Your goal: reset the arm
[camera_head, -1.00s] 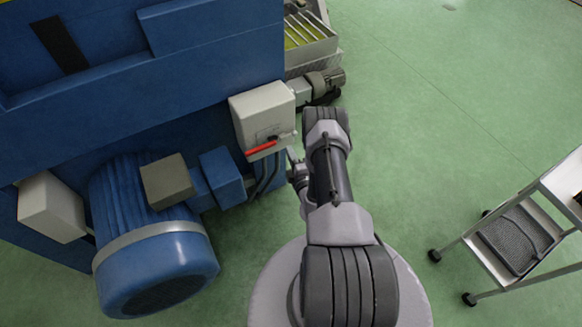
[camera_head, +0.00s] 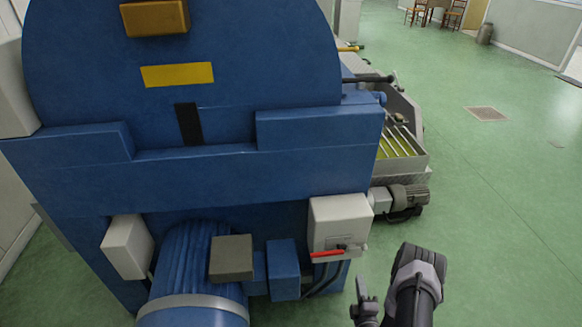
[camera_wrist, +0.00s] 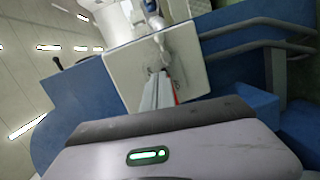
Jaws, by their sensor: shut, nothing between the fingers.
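My arm (camera_head: 418,290) rises from the bottom edge in the head view, right of a pale grey switch box (camera_head: 340,220). My gripper (camera_head: 362,288) is small and partly cut off there, shut and empty. It appears just below and right of the box, apart from its red lever (camera_head: 327,253). The lever lies roughly level, its red end pointing left. In the wrist view, the grey housing with a green light (camera_wrist: 148,155) fills the bottom. Beyond it shows the box face (camera_wrist: 125,75), with a thin red strip at its middle.
A large blue machine (camera_head: 200,175) with a motor (camera_head: 190,285) fills the left. Green floor (camera_head: 500,230) on the right is open, with a drain cover (camera_head: 486,114) farther off.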

